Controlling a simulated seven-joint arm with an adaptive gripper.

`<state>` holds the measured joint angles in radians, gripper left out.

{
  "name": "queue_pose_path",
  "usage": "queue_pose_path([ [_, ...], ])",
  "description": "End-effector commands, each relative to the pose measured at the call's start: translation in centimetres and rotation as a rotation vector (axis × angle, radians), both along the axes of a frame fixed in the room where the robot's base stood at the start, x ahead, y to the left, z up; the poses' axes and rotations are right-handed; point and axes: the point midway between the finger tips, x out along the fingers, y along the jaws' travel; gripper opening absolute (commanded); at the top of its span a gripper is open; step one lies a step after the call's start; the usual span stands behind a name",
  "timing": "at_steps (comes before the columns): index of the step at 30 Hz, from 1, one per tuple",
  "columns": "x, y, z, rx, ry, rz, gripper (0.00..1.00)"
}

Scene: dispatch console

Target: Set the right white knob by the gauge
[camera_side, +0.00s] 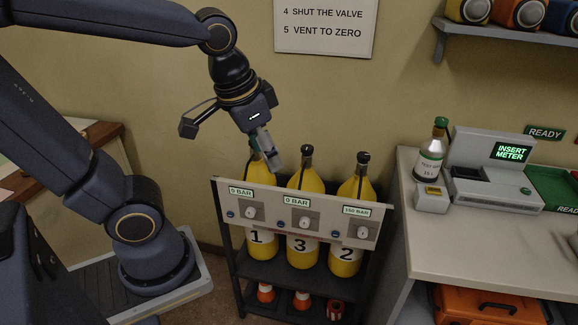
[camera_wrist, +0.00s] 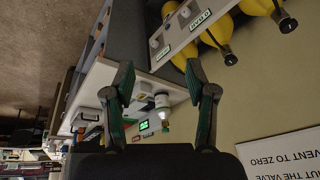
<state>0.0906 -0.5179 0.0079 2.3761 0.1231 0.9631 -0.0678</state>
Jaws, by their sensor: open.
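The right white knob (camera_side: 361,233) sits on the front panel (camera_side: 270,206) of the bottle rack, below a display reading 150 BAR (camera_side: 357,210). Two other white knobs, the left one (camera_side: 250,212) and the middle one (camera_side: 304,223), are on the same panel. The middle display (camera_side: 297,201) reads 0 BAR. My gripper (camera_side: 273,160) is above the panel's left half, up and left of the right knob and apart from it. In the wrist view my gripper (camera_wrist: 159,66) is open and empty, and a white knob (camera_wrist: 155,43) shows beyond the fingertips.
Yellow bottles (camera_side: 309,180) numbered 1, 3 and 2 stand behind the panel. A grey bench (camera_side: 480,245) at right carries a meter station (camera_side: 490,185) and a white bottle (camera_side: 430,158). A wall shelf (camera_side: 520,35) is at upper right.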

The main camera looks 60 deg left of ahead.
Motion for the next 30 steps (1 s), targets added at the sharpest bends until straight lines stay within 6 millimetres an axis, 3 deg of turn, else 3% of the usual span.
queue_pose_path([
  [8, 8.0, -1.2, -4.5, 0.325, 0.313, -0.124, 0.56],
  [14, 13.5, -3.8, -10.1, 0.629, 0.441, -0.218, 0.56],
  [18, 16.6, -6.4, -15.1, 0.866, 0.470, -0.292, 0.56],
  [24, 19.0, -10.7, -23.5, 1.217, 0.422, -0.417, 0.56],
  [30, 18.8, -14.3, -31.9, 1.522, 0.275, -0.550, 0.56],
])
